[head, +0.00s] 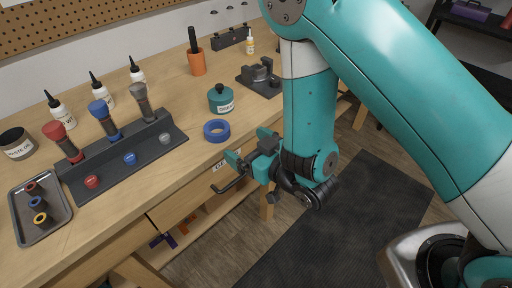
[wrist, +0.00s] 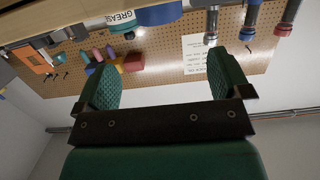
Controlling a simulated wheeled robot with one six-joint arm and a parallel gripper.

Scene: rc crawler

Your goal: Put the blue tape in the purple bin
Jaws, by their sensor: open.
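The blue tape (head: 216,130) is a ring lying flat on the wooden bench near its front edge. My gripper (head: 246,163) is open and empty, just right of the tape and nearer the camera, by the bench's front edge; it is apart from the tape. In the wrist view, both green fingers (wrist: 165,85) are spread with nothing between them. A blue rounded shape, probably the tape (wrist: 160,14), shows at the top of that upside-down view. A purple box, likely the purple bin (head: 466,10), sits on a dark shelf at the far upper right, partly cut off.
A teal grease jar (head: 221,98) stands just behind the tape. A dark rack (head: 125,150) with several coloured-cap tools and a grey tray (head: 40,208) are to the left. A black drawer handle (head: 230,186) juts below the bench edge. A dark floor mat (head: 350,220) lies clear.

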